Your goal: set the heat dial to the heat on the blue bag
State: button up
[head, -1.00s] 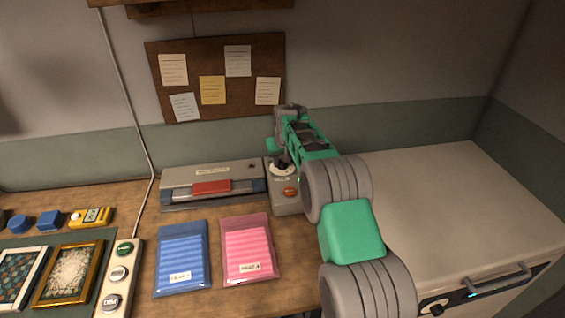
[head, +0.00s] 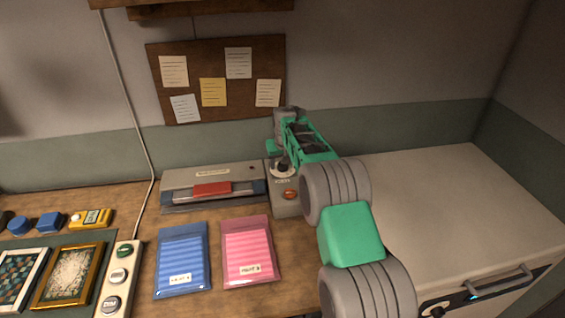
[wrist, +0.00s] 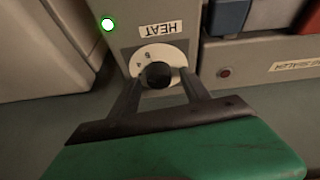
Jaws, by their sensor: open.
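The heat dial is a black knob (wrist: 158,74) on a white round plate under a HEAT label (wrist: 158,29), upside down in the wrist view. It sits on the grey control box (head: 286,206) at the sealer's right end. My gripper (wrist: 160,88) is open, with one finger on each side of the knob; I cannot tell if they touch it. The plate's numbers are small and partly hidden by the knob. The blue bag (head: 182,248) lies flat on the wooden counter, with a white label (head: 180,279) too small to read surely.
A pink bag (head: 247,240) lies right of the blue one. The grey sealer (head: 237,181) with a red bar stands behind them. A power strip (head: 119,276) and framed pictures lie left. A pale chest lid (head: 455,205) is clear at right. A green light (wrist: 108,24) glows near the dial.

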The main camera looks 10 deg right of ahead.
jog(key=shift+r, duration=0.1)
jog(key=b+v, duration=0.1)
jog(key=v, duration=0.6)
jog(key=shift+r, duration=0.3)
jog(key=shift+s, duration=0.15)
jog(key=s+r, duration=0.3)
jog(key=s, duration=0.6)
jog(key=s+r, duration=0.3)
jog(key=s, duration=0.6)
jog(key=s+f, duration=0.3)
jog(key=s, duration=0.8)
jog(key=s+f+g, duration=0.1)
jog(key=s+f, duration=0.2)
jog(key=s, duration=0.8)
jog(key=shift+f+m, duration=0.3)
